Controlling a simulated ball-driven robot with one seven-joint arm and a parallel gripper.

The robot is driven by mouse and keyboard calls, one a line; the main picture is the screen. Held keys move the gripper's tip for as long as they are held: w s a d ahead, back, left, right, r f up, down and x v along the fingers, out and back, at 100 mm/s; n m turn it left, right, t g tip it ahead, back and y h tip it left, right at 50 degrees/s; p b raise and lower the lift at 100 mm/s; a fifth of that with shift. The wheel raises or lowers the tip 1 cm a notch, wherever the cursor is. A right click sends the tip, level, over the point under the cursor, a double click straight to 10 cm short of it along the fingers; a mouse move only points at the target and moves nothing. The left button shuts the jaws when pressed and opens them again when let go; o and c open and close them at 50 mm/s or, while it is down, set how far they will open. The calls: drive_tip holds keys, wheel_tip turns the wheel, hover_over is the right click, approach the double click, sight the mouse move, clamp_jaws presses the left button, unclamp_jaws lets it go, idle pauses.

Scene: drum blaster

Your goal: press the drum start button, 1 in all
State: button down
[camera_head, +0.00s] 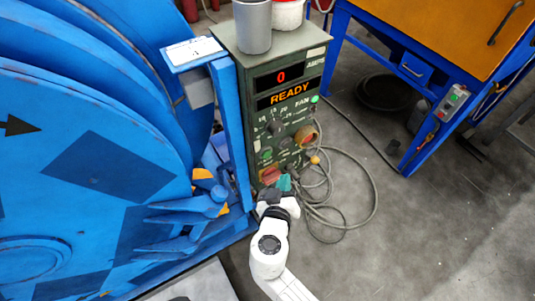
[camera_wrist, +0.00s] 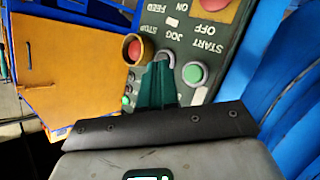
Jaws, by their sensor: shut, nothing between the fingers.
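The green control cabinet (camera_head: 240,45) stands beside the blue drum (camera_head: 70,170). A green button (camera_wrist: 194,73) beside the START label shows in the wrist view, to the right of my fingertips; a green button also shows on the cabinet face in the head view (camera_head: 266,153). My gripper (camera_wrist: 161,64) is shut and empty, its green fingers pointing at the panel near a grey knob. In the head view my gripper (camera_head: 284,183) is low in front of the cabinet. I cannot tell whether the fingertips touch the panel; they look apart from the green button.
A red button with a yellow ring (camera_wrist: 133,49) is left of my fingertips. The cabinet displays read 0 and READY (camera_head: 292,93). A grey cup (camera_head: 253,25) stands on the cabinet. Cables (camera_head: 345,195) lie on the floor to the right. An orange-topped blue bench (camera_head: 440,35) stands beyond.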

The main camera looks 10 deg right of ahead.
sight(266, 154)
drive_tip(key=shift+w+a+b, duration=0.3)
drive_tip(key=shift+w, duration=0.6)
drive_tip(key=shift+w+a+b, duration=0.25)
drive_tip(key=shift+w+b, duration=0.05)
drive_tip(key=shift+w, duration=0.6)
drive_tip(key=shift+w+a+b, duration=0.3)
drive_tip(key=shift+w, duration=0.6)
drive_tip(key=shift+w, duration=0.1)
drive_tip(key=shift+w+a+b, duration=0.1)
drive_tip(key=shift+w+b, duration=0.2)
drive_tip(key=shift+b, duration=0.2)
